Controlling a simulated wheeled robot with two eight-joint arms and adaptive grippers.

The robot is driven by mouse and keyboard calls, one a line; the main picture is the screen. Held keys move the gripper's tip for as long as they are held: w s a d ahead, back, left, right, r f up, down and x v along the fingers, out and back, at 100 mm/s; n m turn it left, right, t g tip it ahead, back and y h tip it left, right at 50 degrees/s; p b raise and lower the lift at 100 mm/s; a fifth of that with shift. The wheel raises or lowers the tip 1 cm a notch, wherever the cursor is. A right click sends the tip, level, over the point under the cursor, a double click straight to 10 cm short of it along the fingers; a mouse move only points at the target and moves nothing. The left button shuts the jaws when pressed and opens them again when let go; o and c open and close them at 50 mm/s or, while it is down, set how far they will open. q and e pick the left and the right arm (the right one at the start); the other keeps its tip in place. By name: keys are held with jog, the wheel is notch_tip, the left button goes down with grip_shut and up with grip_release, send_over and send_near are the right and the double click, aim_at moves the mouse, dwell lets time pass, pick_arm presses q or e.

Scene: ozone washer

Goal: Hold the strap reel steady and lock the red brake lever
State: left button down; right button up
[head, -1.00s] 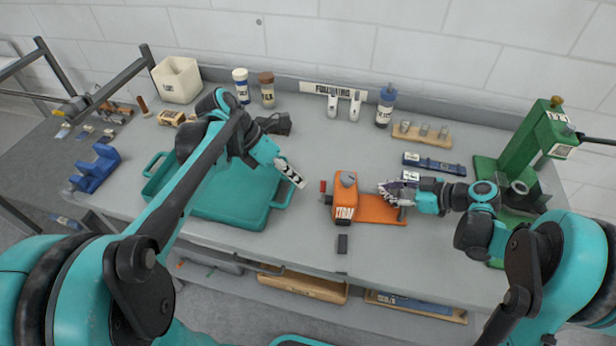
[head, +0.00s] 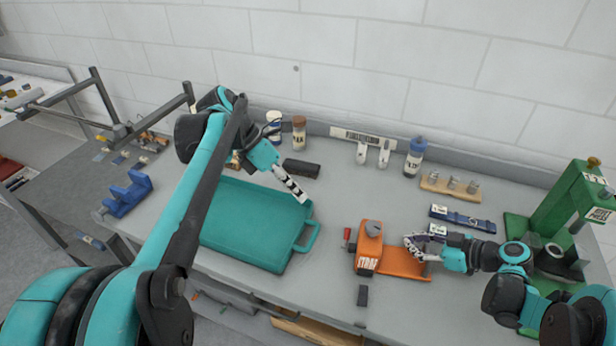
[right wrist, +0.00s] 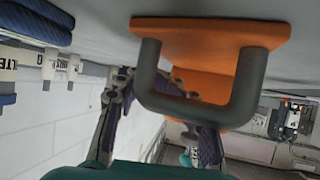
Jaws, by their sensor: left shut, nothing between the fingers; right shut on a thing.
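The orange strap reel (head: 370,250), with a label on its front, stands on the bench in the head view. Its flat orange base (head: 402,264) reaches to the right. The small red brake lever (head: 347,235) shows on the reel's left side. My right gripper (head: 418,246) is at the right end of the base. In the right wrist view its fingers (right wrist: 160,112) are shut on the grey U-shaped handle (right wrist: 143,65) of the reel. My left gripper (head: 298,194) is shut and empty, above the teal tray's right side, left of and behind the lever, touching neither.
The teal tray (head: 250,228) lies left of the reel. A small dark block (head: 362,296) sits in front of the reel. A green press (head: 570,205) stands at the right. Bottles (head: 414,157) line the back. Bare bench lies between tray and reel.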

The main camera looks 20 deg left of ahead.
jog(key=o, duration=1.1)
jog(key=shift+f, duration=0.15)
